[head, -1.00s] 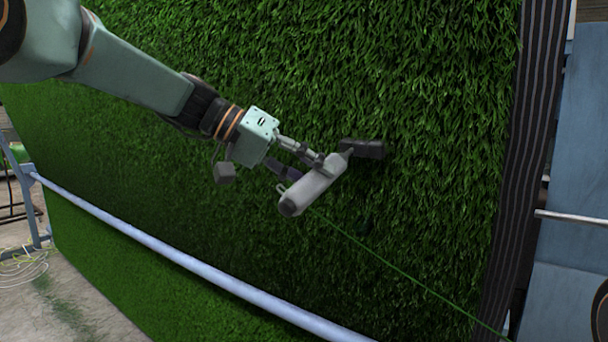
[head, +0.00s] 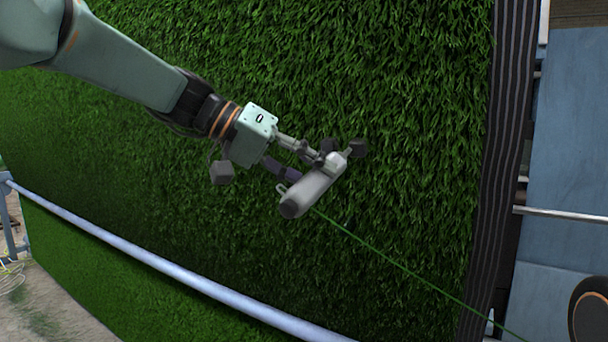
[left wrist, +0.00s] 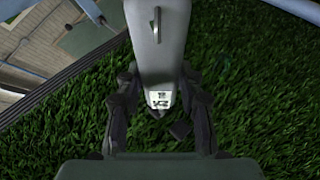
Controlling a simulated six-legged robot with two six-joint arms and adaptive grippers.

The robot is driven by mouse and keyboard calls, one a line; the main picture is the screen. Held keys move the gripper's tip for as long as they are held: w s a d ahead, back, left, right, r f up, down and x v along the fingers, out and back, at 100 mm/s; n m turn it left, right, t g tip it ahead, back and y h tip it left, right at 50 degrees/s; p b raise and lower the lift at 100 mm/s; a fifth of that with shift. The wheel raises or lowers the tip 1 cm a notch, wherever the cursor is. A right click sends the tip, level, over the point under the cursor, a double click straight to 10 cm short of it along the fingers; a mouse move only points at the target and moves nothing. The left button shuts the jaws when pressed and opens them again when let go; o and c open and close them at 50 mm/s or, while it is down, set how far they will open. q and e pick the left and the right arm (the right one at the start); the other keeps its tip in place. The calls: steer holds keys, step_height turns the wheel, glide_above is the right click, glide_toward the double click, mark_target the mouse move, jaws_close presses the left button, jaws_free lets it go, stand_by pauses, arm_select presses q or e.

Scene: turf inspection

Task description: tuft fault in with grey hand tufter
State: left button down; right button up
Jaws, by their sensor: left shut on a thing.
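My left gripper (head: 295,160) is shut on the grey hand tufter (head: 314,190), in front of the upright green turf (head: 400,110). The tufter is tilted, its dark rounded end toward the lower left and its black-tipped head toward the upper right, close to the turf. A thin green yarn (head: 400,266) runs from it to the lower right. In the left wrist view the tufter (left wrist: 158,50) stands between the two dark fingers (left wrist: 160,110), with turf behind it. I cannot make out the fault in the turf. My right gripper is not in view.
A pale blue rail (head: 180,272) crosses low in front of the turf. A dark striped edge band (head: 492,150) bounds the turf on the right, with blue panels (head: 570,140) beyond. Concrete floor (head: 50,310) shows at the lower left.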

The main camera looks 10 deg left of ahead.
arm_select(q)
steer(key=shift+s+d+r, duration=0.1)
steer(key=shift+s+d, duration=0.05)
steer(key=shift+d, duration=0.25)
steer(key=shift+d, duration=0.1)
steer(key=shift+s+d+b, duration=0.3)
steer(key=shift+d+b, duration=0.25)
steer(key=shift+d, duration=0.2)
steer(key=shift+w+a+p, duration=0.25)
steer(key=shift+a+p, duration=0.1)
steer(key=shift+a, duration=0.35)
steer(key=shift+w+a+p, duration=0.25)
steer(key=shift+a+p, duration=0.05)
steer(key=shift+a, duration=0.35)
steer(key=a, duration=0.1)
steer(key=w+a+p, duration=0.1)
steer(key=a, duration=0.1)
steer(key=a+p, duration=0.1)
steer(key=shift+w+a+r, duration=0.1)
steer(key=shift+w+a, duration=0.1)
steer(key=shift+w, duration=0.1)
steer(key=shift+a, duration=0.1)
